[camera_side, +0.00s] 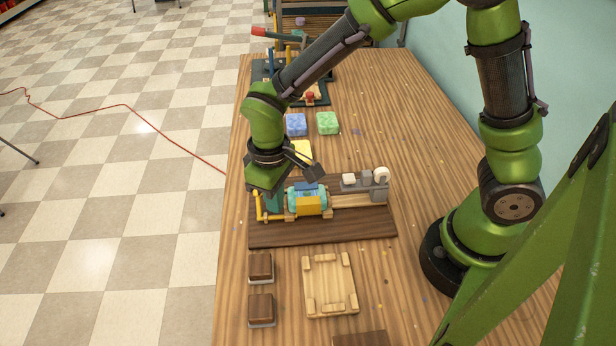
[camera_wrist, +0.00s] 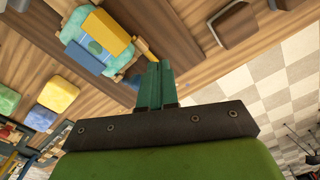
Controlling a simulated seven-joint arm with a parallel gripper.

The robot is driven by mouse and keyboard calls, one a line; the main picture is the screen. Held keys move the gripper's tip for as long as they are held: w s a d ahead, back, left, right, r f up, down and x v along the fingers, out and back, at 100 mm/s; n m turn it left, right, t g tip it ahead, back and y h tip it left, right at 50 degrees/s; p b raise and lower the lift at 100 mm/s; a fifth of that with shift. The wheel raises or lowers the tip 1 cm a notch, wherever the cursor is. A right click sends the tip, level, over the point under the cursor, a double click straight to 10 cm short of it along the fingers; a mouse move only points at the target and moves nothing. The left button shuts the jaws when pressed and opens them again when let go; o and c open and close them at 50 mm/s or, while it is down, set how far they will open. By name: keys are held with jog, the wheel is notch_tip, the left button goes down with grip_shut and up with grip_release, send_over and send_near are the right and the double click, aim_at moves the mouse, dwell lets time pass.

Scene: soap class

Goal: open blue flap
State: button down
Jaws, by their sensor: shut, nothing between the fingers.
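A light-blue drum (camera_side: 293,201) lies on its side on a dark wooden board. It carries a darker blue flap (camera_side: 309,188) on top and a yellow panel (camera_side: 311,206) on the side facing the camera. In the wrist view the blue flap (camera_wrist: 84,58) and the yellow panel (camera_wrist: 107,31) show at the upper left, with a green round patch between them. I cannot tell whether the flap is fully closed. My gripper (camera_side: 270,204) points down just left of the drum. In the wrist view its teal fingers (camera_wrist: 155,86) are together, empty and apart from the flap.
A yellow crank handle (camera_side: 258,207) stands at the drum's left end, close to my fingers. A grey block holder (camera_side: 365,182) with a white wheel is at the right. Blue (camera_side: 295,124) and green (camera_side: 327,123) blocks lie behind; a wooden tray (camera_side: 330,286) lies in front.

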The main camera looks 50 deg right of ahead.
aim_at(277, 223)
jog(key=shift+f, duration=1.6)
jog(key=shift+w+d, duration=0.2)
jog(key=shift+d, duration=0.05)
jog(key=shift+w, duration=0.1)
